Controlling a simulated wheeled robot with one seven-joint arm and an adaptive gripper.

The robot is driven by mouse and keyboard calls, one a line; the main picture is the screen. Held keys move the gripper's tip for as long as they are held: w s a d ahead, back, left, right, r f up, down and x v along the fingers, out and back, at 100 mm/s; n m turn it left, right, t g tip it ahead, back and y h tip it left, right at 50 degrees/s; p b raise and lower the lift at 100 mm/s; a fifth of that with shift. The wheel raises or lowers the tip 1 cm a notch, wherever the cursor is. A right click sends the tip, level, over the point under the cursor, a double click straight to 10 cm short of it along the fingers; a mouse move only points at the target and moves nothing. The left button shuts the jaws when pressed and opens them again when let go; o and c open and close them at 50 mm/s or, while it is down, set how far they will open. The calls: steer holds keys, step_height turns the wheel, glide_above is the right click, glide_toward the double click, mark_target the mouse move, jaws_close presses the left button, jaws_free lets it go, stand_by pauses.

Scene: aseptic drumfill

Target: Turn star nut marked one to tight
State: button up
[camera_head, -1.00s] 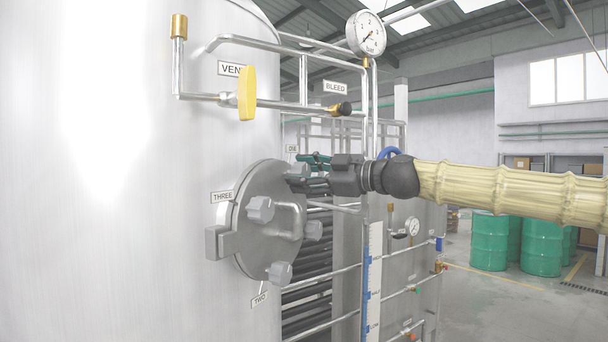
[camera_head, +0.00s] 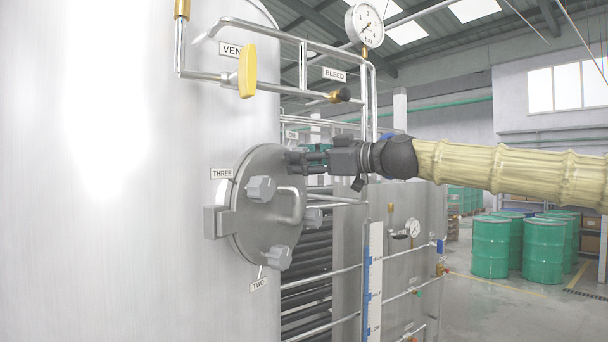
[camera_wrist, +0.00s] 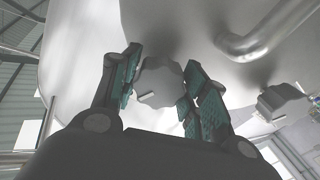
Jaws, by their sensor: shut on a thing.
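The round steel hatch (camera_head: 262,228) is on the side of the large tank. My gripper (camera_head: 298,160) is at the hatch's upper right edge in the head view. In the wrist view its teal-padded fingers (camera_wrist: 158,88) are shut on a grey star nut (camera_wrist: 160,80), one finger on each side. In the head view the fingers mostly hide this nut. A small label (camera_head: 292,135) above it is too small to read surely. Another star nut (camera_head: 261,189) sits by the THREE label (camera_head: 222,174), and one (camera_head: 278,257) by the TWO label (camera_head: 259,285).
A curved hatch handle (camera_head: 297,205) and a further star nut (camera_head: 313,217) are below my gripper. Pipes with a yellow valve lever (camera_head: 247,70) and a pressure gauge (camera_head: 365,25) run above. A vertical level scale (camera_head: 374,280) stands right of the hatch. Green drums (camera_head: 490,247) stand farther back.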

steer(key=m+b, duration=0.2)
steer(key=m, duration=0.1)
steer(key=shift+m, duration=0.4)
steer(key=m+b, duration=0.2)
steer(key=m, duration=0.1)
steer(key=shift+r+m, duration=0.1)
steer(key=shift+m, duration=0.2)
steer(key=m, duration=0.3)
steer(key=shift+r+m+b, duration=0.1)
steer(key=shift+m+b, duration=0.2)
steer(key=shift+b, duration=0.1)
steer(key=m, duration=0.4)
steer(key=shift+r, duration=0.1)
steer(key=m+p, duration=0.1)
steer(key=m, duration=0.4)
steer(key=shift+r, duration=0.15)
steer(key=m+p, duration=0.1)
steer(key=m, duration=0.2)
steer(key=shift+m, duration=0.3)
steer(key=m+p, duration=0.3)
steer(key=m, duration=0.2)
steer(key=shift+m+p, duration=0.5)
steer(key=shift+m, duration=0.4)
steer(key=shift+f, duration=0.2)
